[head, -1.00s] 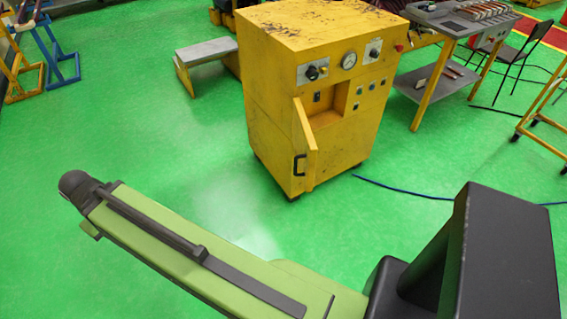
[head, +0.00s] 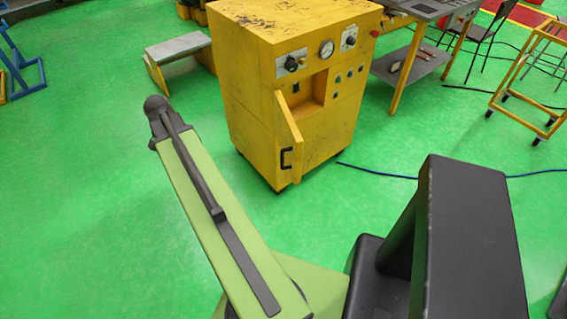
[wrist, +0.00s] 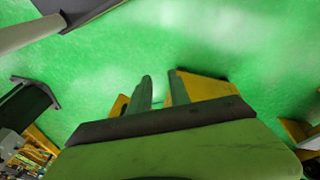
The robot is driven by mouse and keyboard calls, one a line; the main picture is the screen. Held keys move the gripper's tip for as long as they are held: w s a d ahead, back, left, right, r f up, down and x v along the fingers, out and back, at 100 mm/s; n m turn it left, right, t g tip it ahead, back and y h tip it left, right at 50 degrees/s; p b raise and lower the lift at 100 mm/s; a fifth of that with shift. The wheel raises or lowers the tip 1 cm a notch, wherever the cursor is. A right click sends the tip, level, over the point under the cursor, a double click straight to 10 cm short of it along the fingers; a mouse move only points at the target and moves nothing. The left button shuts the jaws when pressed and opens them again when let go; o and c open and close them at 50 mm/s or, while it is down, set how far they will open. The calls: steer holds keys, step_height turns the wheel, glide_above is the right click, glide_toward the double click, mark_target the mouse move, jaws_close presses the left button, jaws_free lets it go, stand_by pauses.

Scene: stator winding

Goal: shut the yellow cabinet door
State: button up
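The yellow cabinet (head: 328,135) stands upright on the green floor in the upper middle of the head view. Its yellow door (head: 289,140) stands ajar, swung out from the front, with a black handle (head: 286,158) on its face. My arm is left of the cabinet and apart from it in the picture; the gripper does not show in the head view. In the wrist view, my gripper (wrist: 162,88) has its two fingers apart, with green floor between them. Yellow patches show beside the fingers; I cannot tell what they belong to.
A low bench (head: 177,47) stands behind the cabinet to the left. A work table (head: 410,65) and a yellow wheeled frame (head: 522,112) are to the right. A blue cable (head: 385,173) runs along the floor right of the cabinet.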

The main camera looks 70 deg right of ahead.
steer(key=s+d+m+g, duration=0.1)
steer(key=s+d+m, duration=0.6)
steer(key=s+d, duration=0.5)
steer(key=m+g, duration=0.1)
steer(key=m, duration=0.4)
glide_toward(285, 167)
steer(key=b+x, duration=0.2)
steer(key=b, duration=0.3)
steer(key=b+x, duration=0.2)
steer(key=b, duration=0.3)
steer(key=b+x, duration=0.2)
steer(key=b, duration=0.3)
steer(key=shift+s+d+r, duration=0.15)
steer(key=shift+s, duration=0.15)
steer(key=shift+s+d+f+b, duration=0.15)
steer(key=shift+s+f+b, duration=0.2)
steer(key=shift+f+b, duration=0.2)
steer(key=shift+r, duration=0.1)
jaws_close()
steer(key=shift+d, duration=0.1)
